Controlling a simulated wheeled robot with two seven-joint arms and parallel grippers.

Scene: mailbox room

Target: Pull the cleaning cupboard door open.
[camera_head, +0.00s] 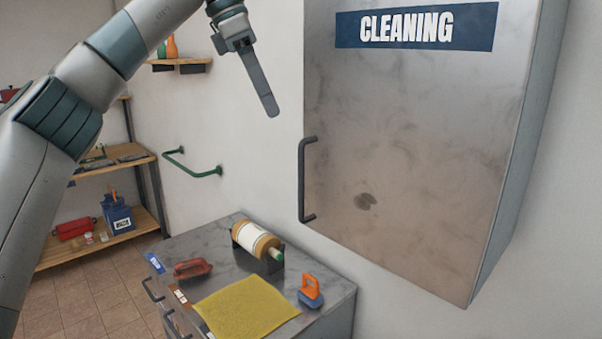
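The cleaning cupboard (493,190) hangs on the wall at the right, with a dark blue "CLEANING" label on its front. Its grey metal door (410,130) looks closed. A dark vertical bar handle (302,180) sits at the door's lower left edge. My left gripper (268,108) hangs fingers down, above and left of the handle, and appears apart from it. Its fingers line up in this view, so I cannot tell if they are open or shut. I see nothing held in it. My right gripper is not in view.
Below the cupboard, a grey drawer cabinet (335,296) holds a yellow cloth (245,306), a paper roll (250,238), a red-handled brush (193,268) and an orange-blue tool (311,291). A green rail (193,170) and shelves (110,163) are at the left.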

